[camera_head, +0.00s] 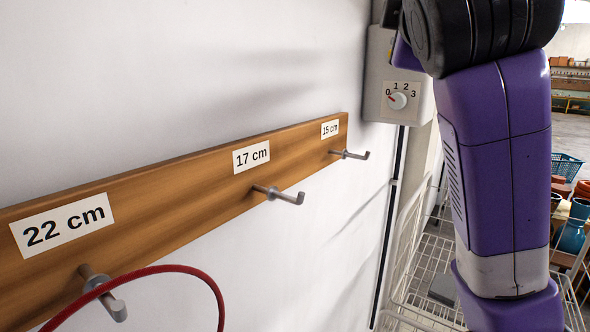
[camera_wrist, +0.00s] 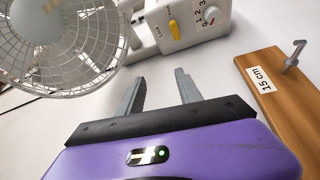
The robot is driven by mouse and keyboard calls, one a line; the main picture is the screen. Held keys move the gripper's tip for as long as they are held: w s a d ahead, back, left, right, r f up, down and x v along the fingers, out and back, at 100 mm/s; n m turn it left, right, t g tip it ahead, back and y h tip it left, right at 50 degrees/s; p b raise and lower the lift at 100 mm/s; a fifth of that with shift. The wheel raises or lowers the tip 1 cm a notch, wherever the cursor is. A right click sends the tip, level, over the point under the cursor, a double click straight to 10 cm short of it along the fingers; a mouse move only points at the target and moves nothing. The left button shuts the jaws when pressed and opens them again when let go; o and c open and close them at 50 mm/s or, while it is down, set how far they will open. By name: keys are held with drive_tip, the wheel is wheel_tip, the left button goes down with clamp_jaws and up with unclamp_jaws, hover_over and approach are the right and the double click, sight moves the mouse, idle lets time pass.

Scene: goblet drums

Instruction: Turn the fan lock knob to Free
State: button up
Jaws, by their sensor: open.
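The yellow knob (camera_wrist: 173,27) sits on a small pale panel on the side of the white fan housing (camera_wrist: 212,34) in the wrist view. It is elongated and stands roughly along the picture's vertical. The small lettering by it is hard to read. The fan (camera_wrist: 60,38), a round caged head, is at the upper left. My gripper (camera_wrist: 160,76) is open and empty, its two grey fingers apart and pointing towards the housing, below the knob in the picture and not touching it.
A dial (camera_head: 398,101) marked 0 to 3 is on the housing, its pointer towards 0. A wooden rail (camera_head: 215,165) with metal hooks runs along the white wall; a red hoop (camera_head: 160,268) hangs on the nearest hook. A wire rack (camera_head: 425,275) stands below the housing.

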drive_tip(key=s+f+m+t+y+b, duration=0.15)
drive_tip(key=s+f+m, duration=0.25)
drive_tip(key=f, duration=0.8)
drive_tip(key=s+f+m+t+y, duration=0.1)
drive_tip(key=s+f+m+y, duration=0.2)
drive_tip(key=f, duration=0.8)
drive_tip(key=s+f+m+t+b, duration=0.1)
drive_tip(key=s+f+m, duration=0.35)
drive_tip(key=f, duration=0.75)
drive_tip(key=s+d+f+m+g, duration=0.1)
drive_tip(key=s+f+g, duration=0.1)
drive_tip(key=s+f, duration=0.7)
drive_tip(key=s+d+f+m+g+b, duration=0.1)
drive_tip(key=s+f+g, duration=0.2)
drive_tip(key=s+f, duration=0.6)
drive_tip(key=s+d+f+m+g+h+b, duration=0.1)
drive_tip(key=s+f+g, duration=0.2)
drive_tip(key=s+f, duration=0.5)
drive_tip(key=s, duration=1)
drive_tip(key=shift+s+d+f, duration=0.15)
drive_tip(key=shift+d+f, duration=0.25)
